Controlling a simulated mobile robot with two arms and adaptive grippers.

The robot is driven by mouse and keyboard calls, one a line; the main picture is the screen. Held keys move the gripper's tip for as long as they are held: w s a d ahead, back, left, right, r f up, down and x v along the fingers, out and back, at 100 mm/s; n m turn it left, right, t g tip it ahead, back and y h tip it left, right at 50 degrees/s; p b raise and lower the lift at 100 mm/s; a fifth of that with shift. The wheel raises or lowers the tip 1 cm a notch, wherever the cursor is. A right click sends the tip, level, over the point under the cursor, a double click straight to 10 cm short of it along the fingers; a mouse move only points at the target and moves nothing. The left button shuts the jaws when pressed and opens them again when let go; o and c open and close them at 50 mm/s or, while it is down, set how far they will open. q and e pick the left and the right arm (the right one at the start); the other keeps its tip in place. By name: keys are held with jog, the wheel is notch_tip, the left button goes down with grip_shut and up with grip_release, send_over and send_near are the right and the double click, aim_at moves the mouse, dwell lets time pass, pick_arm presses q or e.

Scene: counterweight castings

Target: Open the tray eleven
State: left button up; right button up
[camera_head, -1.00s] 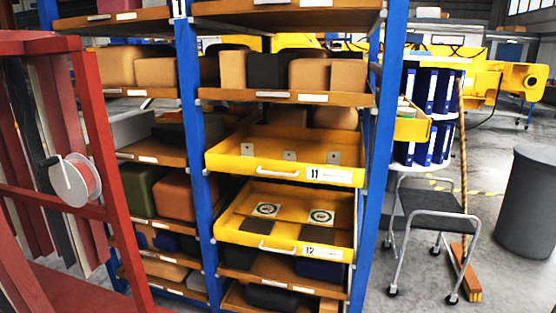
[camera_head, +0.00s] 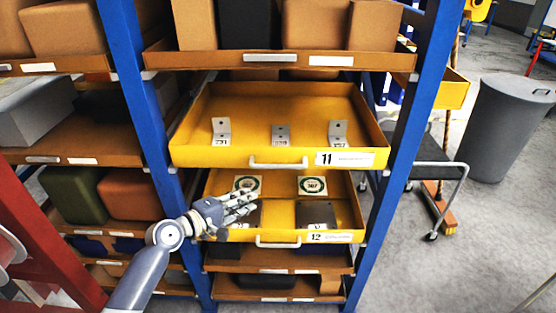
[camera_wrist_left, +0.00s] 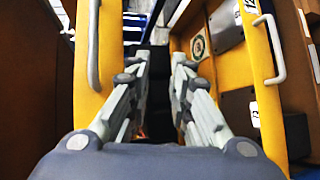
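Tray eleven (camera_head: 215,156) is a yellow tray in the blue rack, labelled 11, with a light bar handle (camera_head: 278,164). It juts out from the shelf, its inside showing several upright metal brackets. Tray 12 (camera_head: 335,236) is directly below, also pulled out. My left gripper (camera_head: 246,202) is in front of the left part of tray 12, below and left of tray eleven's handle, touching no handle. In the left wrist view, its fingers (camera_wrist_left: 163,62) are apart and empty, between a yellow front with a handle (camera_wrist_left: 93,45) and tray 12's front (camera_wrist_left: 262,80). My right gripper is out of view.
Blue rack posts (camera_head: 400,170) stand on both sides of the trays. A shelf (camera_head: 280,61) with boxes is above. A red frame (camera_head: 50,245) is at lower left. A grey bin (camera_head: 510,125) and a step stool (camera_head: 425,175) stand at right on open floor.

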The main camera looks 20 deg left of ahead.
pick_arm(q)
jog(key=h, duration=0.2)
send_near(276, 168)
jog(key=shift+t, duration=0.3)
jog(key=p+x, duration=0.2)
jog(key=x, duration=0.7)
jog(key=shift+w+d+f, duration=0.15)
jog(key=shift+w+d, duration=0.05)
jog(key=shift+w, duration=0.05)
jog(key=shift+w+d+f, duration=0.15)
jog(key=shift+w+d, duration=0.15)
jog(key=shift+w, duration=0.2)
grip_shut()
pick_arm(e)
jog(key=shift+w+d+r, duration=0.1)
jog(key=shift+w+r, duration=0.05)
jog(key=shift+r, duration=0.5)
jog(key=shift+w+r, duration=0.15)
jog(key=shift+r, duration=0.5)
